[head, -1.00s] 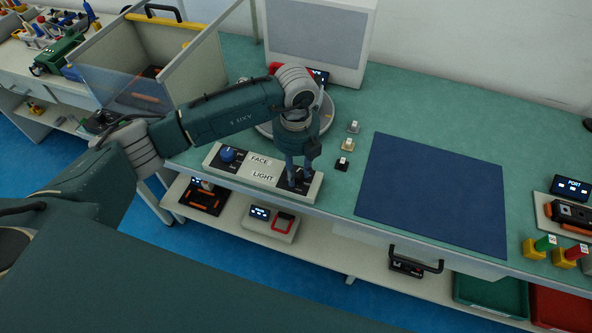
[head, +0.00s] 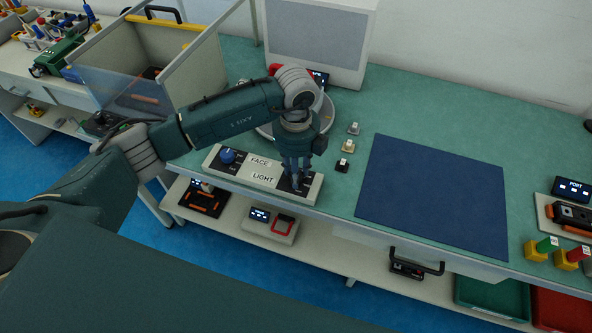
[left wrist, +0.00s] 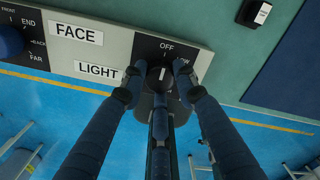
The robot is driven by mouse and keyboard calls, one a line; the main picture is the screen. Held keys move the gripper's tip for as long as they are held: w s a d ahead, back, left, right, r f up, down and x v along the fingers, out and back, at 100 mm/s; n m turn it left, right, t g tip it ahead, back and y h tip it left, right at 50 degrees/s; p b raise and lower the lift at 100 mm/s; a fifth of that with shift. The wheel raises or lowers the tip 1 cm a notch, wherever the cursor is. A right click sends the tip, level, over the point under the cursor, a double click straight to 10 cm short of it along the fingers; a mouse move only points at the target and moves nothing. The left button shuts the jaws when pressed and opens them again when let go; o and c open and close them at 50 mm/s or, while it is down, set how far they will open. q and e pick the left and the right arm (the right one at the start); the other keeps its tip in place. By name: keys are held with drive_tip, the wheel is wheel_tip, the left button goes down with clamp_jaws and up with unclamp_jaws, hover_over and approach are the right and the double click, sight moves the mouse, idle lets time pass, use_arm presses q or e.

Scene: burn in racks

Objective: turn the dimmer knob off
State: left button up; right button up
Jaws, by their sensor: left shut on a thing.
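The dimmer knob (left wrist: 155,77) is dark with a white mark and sits on a black plate marked OFF and LOW, beside the LIGHT label (left wrist: 98,70). In the left wrist view its white mark stands nearly upright, towards OFF. My left gripper (head: 296,184) comes down on the knob from above; in the left wrist view its fingers (left wrist: 160,88) are closed around it. In the head view the fingers hide most of the knob. The pale control panel (head: 262,181) lies at the bench's front edge. My right gripper is not in view.
A blue knob (head: 228,155) marked FACE sits at the panel's left end. Small switches (head: 347,146) stand right of the gripper, by a clear blue mat (head: 430,195). A round dish (head: 327,118) is behind my left arm. A shelf (head: 330,256) runs below.

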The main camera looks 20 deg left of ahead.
use_arm(q)
drive_tip(key=o, duration=1.1)
drive_tip(key=shift+o, duration=0.2)
drive_tip(key=shift+r, duration=0.1)
wheel_tip(320, 180, up, 12)
drive_tip(key=shift+d, duration=0.1)
